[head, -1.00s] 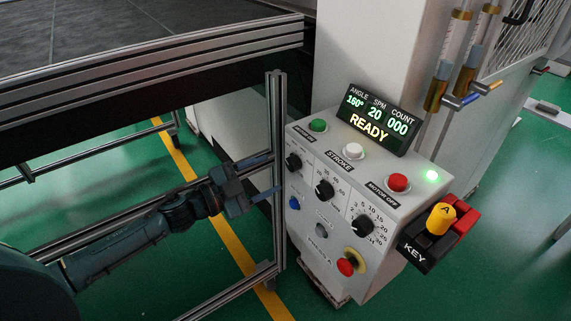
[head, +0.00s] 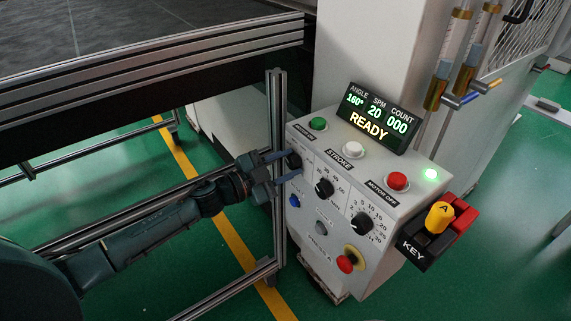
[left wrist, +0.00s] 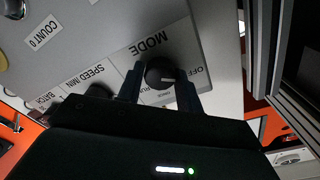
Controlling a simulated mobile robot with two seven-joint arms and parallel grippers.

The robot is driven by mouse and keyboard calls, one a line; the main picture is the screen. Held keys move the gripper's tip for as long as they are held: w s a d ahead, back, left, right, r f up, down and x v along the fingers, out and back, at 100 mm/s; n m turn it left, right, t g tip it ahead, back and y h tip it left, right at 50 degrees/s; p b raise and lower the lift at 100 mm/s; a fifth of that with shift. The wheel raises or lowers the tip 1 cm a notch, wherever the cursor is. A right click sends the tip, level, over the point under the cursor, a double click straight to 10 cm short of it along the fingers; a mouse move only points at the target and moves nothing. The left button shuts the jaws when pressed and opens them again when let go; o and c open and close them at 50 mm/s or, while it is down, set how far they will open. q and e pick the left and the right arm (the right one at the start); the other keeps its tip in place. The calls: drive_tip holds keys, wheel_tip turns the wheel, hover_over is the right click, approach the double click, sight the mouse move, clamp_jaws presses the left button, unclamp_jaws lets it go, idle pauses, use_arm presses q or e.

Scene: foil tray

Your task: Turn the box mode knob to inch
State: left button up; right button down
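The black mode knob (head: 294,161) is on the left of the control box's sloping front face; in the left wrist view the knob (left wrist: 158,71) sits under the MODE label (left wrist: 150,43), with OFF lettering beside it. Its pale pointer mark faces the lower right of that view. My left gripper (head: 284,165) has reached the box, its two fingers apart, one on each side of the knob. In the left wrist view the gripper (left wrist: 160,86) shows small gaps between fingers and knob. An INCH marking is not legible. My right gripper is out of view.
The box has two more black knobs (head: 324,188), a green button (head: 318,124), a red button (head: 398,181) and a red emergency stop (head: 346,264). The lit display (head: 371,117) reads READY. A metal frame post (head: 277,150) stands close by my left gripper.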

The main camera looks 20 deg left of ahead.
use_arm(q)
drive_tip(key=c, duration=0.5)
drive_tip(key=shift+m, duration=0.3)
drive_tip(key=m, duration=0.3)
drive_tip(key=shift+m, duration=2)
drive_tip(key=o, duration=1)
